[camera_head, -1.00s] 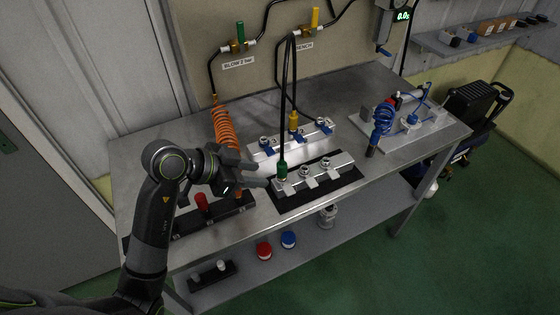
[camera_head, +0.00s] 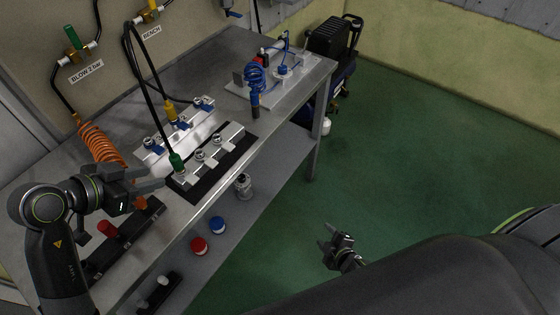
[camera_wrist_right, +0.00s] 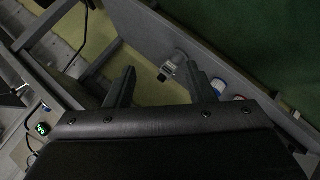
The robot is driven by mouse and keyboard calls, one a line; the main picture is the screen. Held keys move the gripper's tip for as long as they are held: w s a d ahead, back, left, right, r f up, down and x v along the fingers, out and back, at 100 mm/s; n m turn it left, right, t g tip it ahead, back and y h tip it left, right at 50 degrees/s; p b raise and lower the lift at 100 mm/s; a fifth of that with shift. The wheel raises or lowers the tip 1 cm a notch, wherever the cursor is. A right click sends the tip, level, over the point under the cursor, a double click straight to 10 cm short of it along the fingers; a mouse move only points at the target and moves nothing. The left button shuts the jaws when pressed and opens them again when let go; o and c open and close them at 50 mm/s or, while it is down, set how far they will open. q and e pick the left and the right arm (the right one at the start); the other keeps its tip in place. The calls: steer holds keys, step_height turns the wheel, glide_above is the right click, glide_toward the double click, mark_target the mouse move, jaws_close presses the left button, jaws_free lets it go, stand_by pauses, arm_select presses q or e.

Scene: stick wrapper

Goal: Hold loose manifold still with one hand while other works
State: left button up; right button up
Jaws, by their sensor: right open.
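A silver manifold block (camera_head: 228,140) with several round ports on top lies on a black mat (camera_head: 206,191) near the bench's front edge. A black hose with a green connector (camera_head: 176,162) stands at its left end. My left gripper (camera_head: 160,178) is just left of that end, fingers apart, with nothing seen between them. I cannot tell if a fingertip touches the block. My right gripper (camera_head: 328,240) is open and empty over the green floor, well right of the bench. Its two spread fingers (camera_wrist_right: 158,85) show in the right wrist view.
A second manifold (camera_head: 158,148) with blue levers and a yellow connector (camera_head: 171,112) stands behind. An orange coiled hose (camera_head: 100,142) is at left, a blue coil (camera_head: 255,80) at right. A lower shelf holds red (camera_head: 198,246) and blue (camera_head: 217,224) caps.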

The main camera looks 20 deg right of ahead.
steer(key=w+a+r+n+t+y, duration=0.3)
steer(key=w+a+r+n+y, duration=0.15)
steer(key=w+r+n, duration=0.5)
steer(key=n+g+y, duration=0.2)
steer(key=n+y, duration=0.3)
steer(key=n, duration=1.1)
glide_toward(233, 149)
steer(key=s+d+f, duration=0.1)
steer(key=s+d, duration=0.1)
steer(key=s, duration=0.3)
step_height(233, 149, up, 5)
steer(key=n+h, duration=0.3)
steer(key=n, duration=0.3)
steer(key=shift+g+y, duration=0.25)
steer(key=shift+g, duration=0.15)
steer(key=x, duration=1.6)
steer(key=shift+w+a, duration=0.1)
steer(key=shift+w, duration=0.05)
jaws_close()
arm_select(q)
steer(key=shift+c, duration=0.5)
